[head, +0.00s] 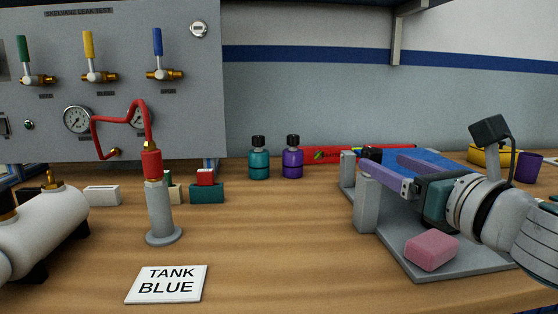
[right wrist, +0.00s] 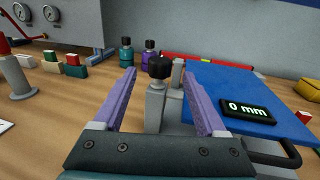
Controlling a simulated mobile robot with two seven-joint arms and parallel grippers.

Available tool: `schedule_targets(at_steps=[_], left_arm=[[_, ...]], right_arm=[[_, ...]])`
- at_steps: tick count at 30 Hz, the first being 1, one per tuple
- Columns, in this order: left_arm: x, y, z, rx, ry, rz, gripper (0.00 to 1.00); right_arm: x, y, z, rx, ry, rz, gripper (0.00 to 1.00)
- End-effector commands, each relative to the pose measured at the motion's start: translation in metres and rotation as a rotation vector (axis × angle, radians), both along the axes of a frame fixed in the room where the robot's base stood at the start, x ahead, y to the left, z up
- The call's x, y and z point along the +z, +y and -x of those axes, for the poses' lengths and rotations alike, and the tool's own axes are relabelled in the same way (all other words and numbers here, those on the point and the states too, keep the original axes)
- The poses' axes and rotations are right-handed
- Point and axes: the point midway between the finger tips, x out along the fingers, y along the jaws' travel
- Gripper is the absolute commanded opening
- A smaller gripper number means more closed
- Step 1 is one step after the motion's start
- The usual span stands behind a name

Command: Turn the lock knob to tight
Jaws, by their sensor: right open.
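The lock knob (right wrist: 160,67) is black and sits on top of a grey post (right wrist: 156,105) in the right wrist view. In the head view the black knob (head: 372,152) shows just beyond my fingertips. My right gripper (head: 381,164) is open, with purple fingers reaching left over the grey stand. In the right wrist view, the fingers of my right gripper (right wrist: 159,76) stand on either side of the knob with gaps, and nothing is held. No mark for the knob's setting can be read. My left gripper is not in view.
A blue panel (right wrist: 225,92) with a display (right wrist: 250,110) reading 0 mm lies beside the post. A pink block (head: 432,250) rests on the grey base plate (head: 400,258). Teal (head: 259,160) and purple (head: 293,160) bottles stand behind. A card (head: 167,284) reads TANK BLUE.

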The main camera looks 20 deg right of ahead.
Motion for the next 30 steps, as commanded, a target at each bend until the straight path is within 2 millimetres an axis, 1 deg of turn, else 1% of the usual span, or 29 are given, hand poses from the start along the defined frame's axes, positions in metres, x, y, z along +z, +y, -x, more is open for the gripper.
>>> schedule_targets(at_steps=[1, 6, 9, 13, 18, 27, 30], left_arm=[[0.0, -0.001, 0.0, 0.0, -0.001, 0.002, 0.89], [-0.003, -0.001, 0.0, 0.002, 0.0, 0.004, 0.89], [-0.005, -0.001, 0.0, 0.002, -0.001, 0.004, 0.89], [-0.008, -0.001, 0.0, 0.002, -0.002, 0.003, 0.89], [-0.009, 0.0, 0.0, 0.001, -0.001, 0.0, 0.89], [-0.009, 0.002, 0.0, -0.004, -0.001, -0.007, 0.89], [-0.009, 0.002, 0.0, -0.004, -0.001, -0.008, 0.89]], right_arm=[[0.002, 0.0, -0.009, -0.001, -0.003, -0.003, 0.74], [0.001, -0.001, -0.039, -0.001, -0.002, -0.005, 0.74], [0.001, -0.002, -0.055, -0.002, -0.002, -0.005, 0.74], [-0.001, -0.003, -0.07, -0.002, 0.0, -0.005, 0.74], [0.0, -0.003, -0.08, -0.001, 0.001, -0.005, 0.74], [0.0, -0.003, -0.081, 0.0, 0.002, -0.005, 0.74], [0.0, -0.003, -0.081, 0.0, 0.002, -0.005, 0.63]])
